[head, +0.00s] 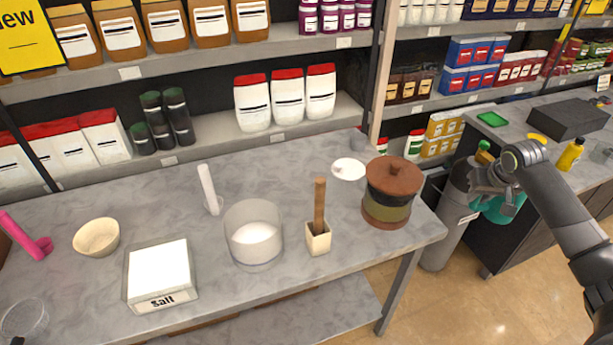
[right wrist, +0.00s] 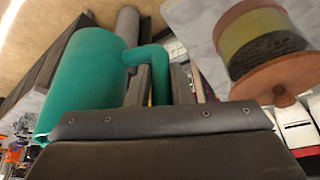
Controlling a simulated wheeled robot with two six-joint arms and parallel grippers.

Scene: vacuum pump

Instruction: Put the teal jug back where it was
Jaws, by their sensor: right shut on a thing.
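The teal jug (head: 497,212) is at the right of the head view, partly hidden behind my right gripper (head: 492,183). The right wrist view shows its teal body (right wrist: 85,80) close up, with its curved handle (right wrist: 152,58) at my fingers. My right gripper is shut on the jug by the handle. In the head view the jug appears in the gap between the marbled table (head: 330,262) and the dark counter at the right. My left gripper is not clearly seen.
A lidded striped jar (head: 391,195) stands at the table's right end, near the held jug. A grey cylinder (head: 447,230) stands on the floor beside the table. The right counter (head: 525,133) holds a green tray (head: 492,119), a black box (head: 574,118) and a yellow bottle (head: 569,155).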

